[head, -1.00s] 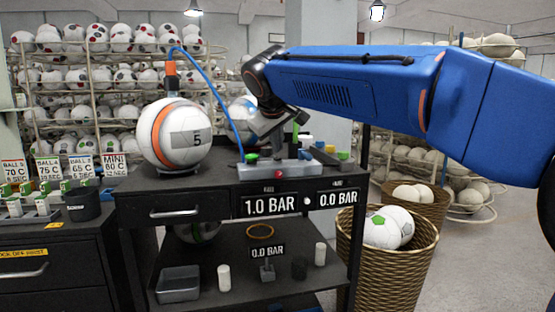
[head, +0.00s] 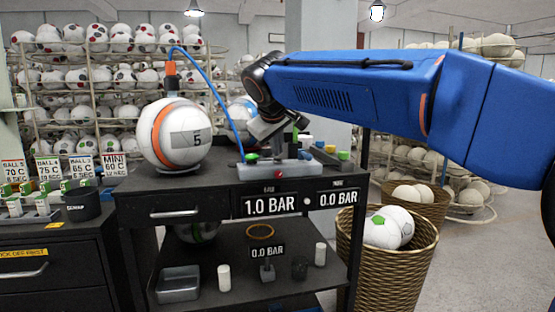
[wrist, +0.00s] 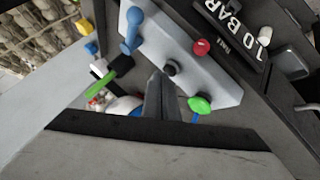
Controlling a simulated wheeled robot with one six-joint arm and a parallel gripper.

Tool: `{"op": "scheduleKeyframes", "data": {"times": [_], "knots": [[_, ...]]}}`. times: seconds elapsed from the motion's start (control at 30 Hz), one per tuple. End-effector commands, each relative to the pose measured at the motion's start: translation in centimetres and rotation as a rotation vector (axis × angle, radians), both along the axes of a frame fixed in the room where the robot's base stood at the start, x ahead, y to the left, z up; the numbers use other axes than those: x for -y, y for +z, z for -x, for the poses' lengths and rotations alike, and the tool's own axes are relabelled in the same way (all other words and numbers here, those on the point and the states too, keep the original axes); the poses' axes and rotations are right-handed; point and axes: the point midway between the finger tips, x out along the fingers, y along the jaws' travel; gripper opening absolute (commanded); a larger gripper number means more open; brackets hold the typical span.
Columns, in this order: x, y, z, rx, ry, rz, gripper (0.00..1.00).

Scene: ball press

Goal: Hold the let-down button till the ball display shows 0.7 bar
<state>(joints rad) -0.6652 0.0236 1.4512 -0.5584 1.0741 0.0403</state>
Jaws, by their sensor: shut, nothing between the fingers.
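The ball marked 5 (head: 176,135) sits on the black cart, with an orange fitting and blue hose on top. The left front display (head: 270,204) reads 1.0 BAR; its small label is hard to read. A grey control block (head: 300,168) bears a green button (head: 251,158) and a red button (head: 279,174). In the wrist view the block also carries a black knob (wrist: 171,67) and a blue lever (wrist: 131,30). My gripper (wrist: 158,76) is shut and empty, its tips over the block beside the black knob; contact cannot be told. I cannot read which button is the let-down one.
A second display (head: 338,198) reads 0.0 BAR, as does one on the lower shelf (head: 267,252). A grey tray (head: 179,284) and white cylinders stand on that shelf. A wicker basket (head: 390,262) of balls stands right of the cart. A black cup (head: 83,205) is at left.

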Motion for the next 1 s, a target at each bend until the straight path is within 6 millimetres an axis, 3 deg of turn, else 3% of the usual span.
{"op": "scheduleKeyframes", "data": {"times": [1.0], "knots": [[0.0,-0.75,-0.01,-0.001,-0.001,0.0,0.0]]}}
